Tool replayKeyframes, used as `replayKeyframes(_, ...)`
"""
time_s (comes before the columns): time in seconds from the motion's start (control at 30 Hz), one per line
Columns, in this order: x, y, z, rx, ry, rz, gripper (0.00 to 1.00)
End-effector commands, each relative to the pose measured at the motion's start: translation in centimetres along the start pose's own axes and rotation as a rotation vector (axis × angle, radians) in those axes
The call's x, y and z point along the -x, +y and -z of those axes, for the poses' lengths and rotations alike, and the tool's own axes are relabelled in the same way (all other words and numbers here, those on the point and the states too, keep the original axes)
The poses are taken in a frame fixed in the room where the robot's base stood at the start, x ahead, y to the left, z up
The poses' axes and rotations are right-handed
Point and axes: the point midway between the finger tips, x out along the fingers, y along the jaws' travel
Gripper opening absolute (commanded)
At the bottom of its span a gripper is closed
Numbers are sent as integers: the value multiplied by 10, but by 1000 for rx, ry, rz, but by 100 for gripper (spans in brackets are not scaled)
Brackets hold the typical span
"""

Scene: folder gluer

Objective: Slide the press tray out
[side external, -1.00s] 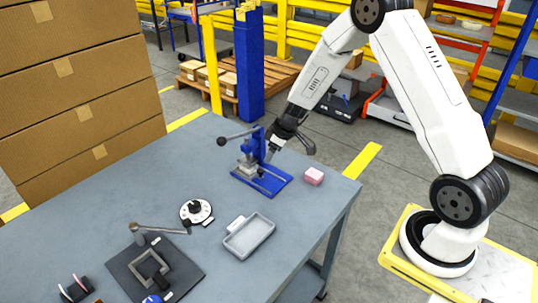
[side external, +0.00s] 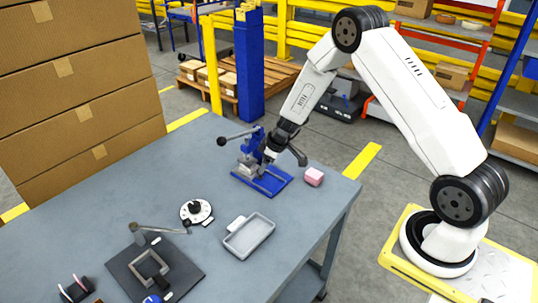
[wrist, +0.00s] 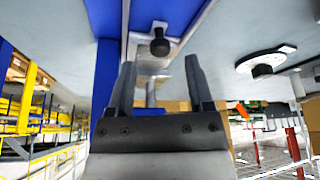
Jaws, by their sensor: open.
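The blue press (side external: 262,181) stands on the table with its lever arm out to the left. In the wrist view a light metal plate (wrist: 137,48), seemingly the press tray, lies along the blue base (wrist: 103,75) and carries a black knob (wrist: 160,42). My gripper (side external: 268,157) is at the right side of the press, low over its base. In the wrist view my gripper (wrist: 160,72) is open, with its two fingers apart and the knob showing between and beyond their tips. Whether a finger touches the knob I cannot tell. In the side view my gripper hides part of the press.
A white dial (side external: 196,211), a grey shallow tray (side external: 262,228) and a black fixture with a lever (side external: 130,270) stand nearer on the table. Tall cartons (side external: 80,90) rise at the left.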

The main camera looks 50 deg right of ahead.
Motion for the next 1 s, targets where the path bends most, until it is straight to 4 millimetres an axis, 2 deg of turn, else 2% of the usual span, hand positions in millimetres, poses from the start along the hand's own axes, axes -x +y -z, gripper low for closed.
replayKeyframes(0.1, -12, 0, 0, 0, -1, 1, 67)
replayKeyframes(0.3, -24, 0, 0, 0, -1, 1, 67)
replayKeyframes(0.67, -26, 0, 0, 0, 0, 0, 67)
replayKeyframes(0.7, -26, 0, 0, 0, 0, 0, 64)
replayKeyframes(0.73, -26, 0, 0, 0, 0, 0, 54)
replayKeyframes(0.9, -26, 0, 0, 0, 0, 0, 0)
replayKeyframes(1.0, -26, 0, 0, 0, 0, 0, 0)
